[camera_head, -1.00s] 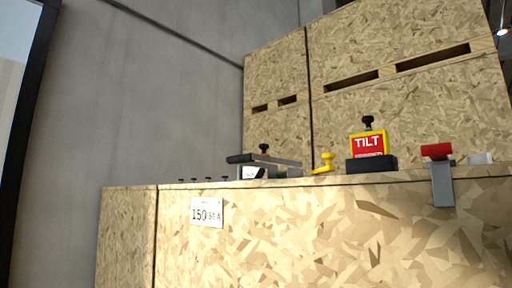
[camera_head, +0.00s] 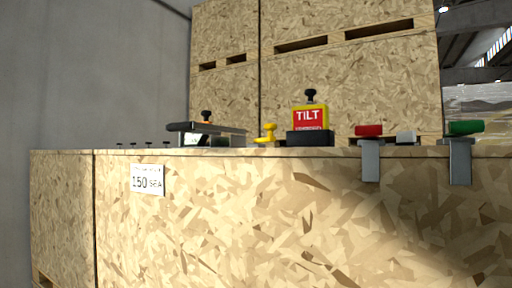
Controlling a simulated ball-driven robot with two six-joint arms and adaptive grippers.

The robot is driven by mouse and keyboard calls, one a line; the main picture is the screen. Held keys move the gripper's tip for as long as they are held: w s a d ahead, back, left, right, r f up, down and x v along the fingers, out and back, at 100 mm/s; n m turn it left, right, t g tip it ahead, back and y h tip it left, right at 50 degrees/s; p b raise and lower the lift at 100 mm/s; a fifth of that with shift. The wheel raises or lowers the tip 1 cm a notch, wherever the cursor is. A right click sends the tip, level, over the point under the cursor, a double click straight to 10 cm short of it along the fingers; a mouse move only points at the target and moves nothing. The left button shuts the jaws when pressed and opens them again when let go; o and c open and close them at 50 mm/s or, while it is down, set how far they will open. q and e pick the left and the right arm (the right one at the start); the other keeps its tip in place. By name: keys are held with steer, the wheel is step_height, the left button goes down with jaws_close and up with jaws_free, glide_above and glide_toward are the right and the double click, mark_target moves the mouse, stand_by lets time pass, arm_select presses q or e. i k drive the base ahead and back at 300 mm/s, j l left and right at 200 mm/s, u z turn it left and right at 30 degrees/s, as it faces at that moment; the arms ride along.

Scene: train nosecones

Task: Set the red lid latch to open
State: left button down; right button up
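The red lid latch (camera_head: 368,131) sits on the top front edge of a chipboard crate (camera_head: 230,225), right of centre in the head view. It has a red handle on a grey metal bracket that hangs down over the crate's front face. A similar latch with a green handle (camera_head: 465,128) stands to its right on the same edge. The red handle looks roughly level; I cannot tell its latch state. Neither of my grippers shows in the view.
A red TILT sign in a yellow frame (camera_head: 310,118), a yellow knob piece (camera_head: 266,133) and a grey device with a black handle (camera_head: 206,132) sit on the crate top. A label reading 150 (camera_head: 147,180) is on its front. Taller chipboard crates (camera_head: 345,75) stand behind.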

mark_target(367, 132)
steer(key=i+j+z, duration=0.2)
steer(key=z, duration=0.2)
steer(key=i+j+z, duration=0.15)
steer(key=z, duration=0.2)
steer(key=i+j+z, duration=0.1)
steer(key=j+z, duration=0.3)
steer(key=i+j+z, duration=0.1)
steer(key=j+z, duration=0.25)
